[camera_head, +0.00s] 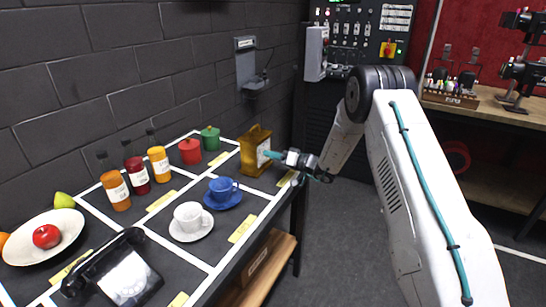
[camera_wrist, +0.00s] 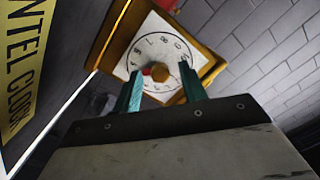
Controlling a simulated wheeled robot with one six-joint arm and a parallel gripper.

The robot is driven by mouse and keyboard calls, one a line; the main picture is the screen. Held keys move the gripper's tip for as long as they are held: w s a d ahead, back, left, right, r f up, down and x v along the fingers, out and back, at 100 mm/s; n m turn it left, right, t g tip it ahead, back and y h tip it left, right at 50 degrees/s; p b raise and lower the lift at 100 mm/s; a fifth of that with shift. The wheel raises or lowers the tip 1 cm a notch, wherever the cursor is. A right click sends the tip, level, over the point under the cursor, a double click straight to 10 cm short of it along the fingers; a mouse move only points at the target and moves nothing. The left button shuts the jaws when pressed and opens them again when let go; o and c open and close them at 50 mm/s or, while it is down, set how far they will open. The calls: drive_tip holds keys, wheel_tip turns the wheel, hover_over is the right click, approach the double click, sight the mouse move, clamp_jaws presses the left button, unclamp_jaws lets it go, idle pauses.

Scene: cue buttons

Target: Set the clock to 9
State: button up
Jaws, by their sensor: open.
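Where the hand points is unclear.
On the table stand a blue cup (camera_head: 222,187), a white cup (camera_head: 188,214), a black telephone (camera_head: 118,272), several jars, a red pot (camera_head: 190,152), a green pot (camera_head: 210,138) and a fruit plate (camera_head: 22,250). A yellow label (camera_wrist: 28,70) lies beside the clock. Floor right of the table is clear.

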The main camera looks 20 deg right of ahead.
clamp_jaws()
idle(0.3)
